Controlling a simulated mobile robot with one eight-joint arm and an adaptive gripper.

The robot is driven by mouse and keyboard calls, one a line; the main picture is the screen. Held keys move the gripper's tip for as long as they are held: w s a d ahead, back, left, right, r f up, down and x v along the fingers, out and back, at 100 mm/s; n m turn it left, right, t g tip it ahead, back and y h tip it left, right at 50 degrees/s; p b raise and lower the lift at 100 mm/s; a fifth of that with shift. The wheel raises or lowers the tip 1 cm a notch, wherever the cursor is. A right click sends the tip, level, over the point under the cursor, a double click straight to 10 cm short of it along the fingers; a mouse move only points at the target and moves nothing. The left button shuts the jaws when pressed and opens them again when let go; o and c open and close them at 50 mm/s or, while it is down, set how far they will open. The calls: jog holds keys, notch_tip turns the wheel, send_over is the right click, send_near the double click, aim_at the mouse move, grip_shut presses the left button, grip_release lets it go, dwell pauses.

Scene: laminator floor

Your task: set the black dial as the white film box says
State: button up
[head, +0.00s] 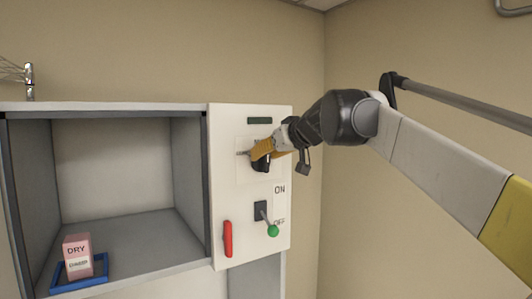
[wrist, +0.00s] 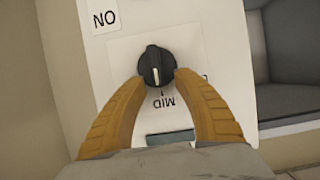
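The black dial (wrist: 156,66) sits on the white panel, with its white pointer line towards the upside-down word MID in the wrist view. My gripper (wrist: 159,76) has its orange fingers on either side of the dial, with both tips seemingly against its edges. In the head view, my gripper (head: 264,154) is at the panel and partly covers the dial (head: 262,165). A small white box (head: 79,267) stands in front of a pink box (head: 77,244) marked DRY, at the lower left. The white box's small lettering is too small to read surely.
The boxes stand in a blue tray (head: 56,284) inside an open grey bay. Below the dial, the panel (head: 222,180) has a green-knobbed lever (head: 272,231) by OFF, with ON above, and a red handle (head: 228,239). A dark strip (head: 259,120) is above the dial.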

jog(key=shift+w+f, duration=0.1)
jog(key=shift+w, duration=0.1)
grip_shut()
jog(key=shift+s, duration=0.1)
jog(key=shift+w+d+m+y+p, duration=0.25)
jog(key=shift+m+y+p, duration=0.2)
jog(key=shift+m, duration=0.25)
jog(key=shift+w+d+f+m+g+y, duration=0.15)
jog(key=shift+d+f+m+g+y, duration=0.15)
jog(key=shift+m+y, duration=0.65)
jog(key=shift+w+d+f+m+g+y, duration=0.15)
jog(key=shift+m+g+y, duration=0.3)
jog(key=shift+m, duration=0.95)
jog(key=shift+w+d+f+m+g+y, duration=0.15)
jog(key=shift+d+m+g+y, duration=0.1)
jog(key=shift+m+y, duration=0.7)
jog(key=shift+m, duration=0.3)
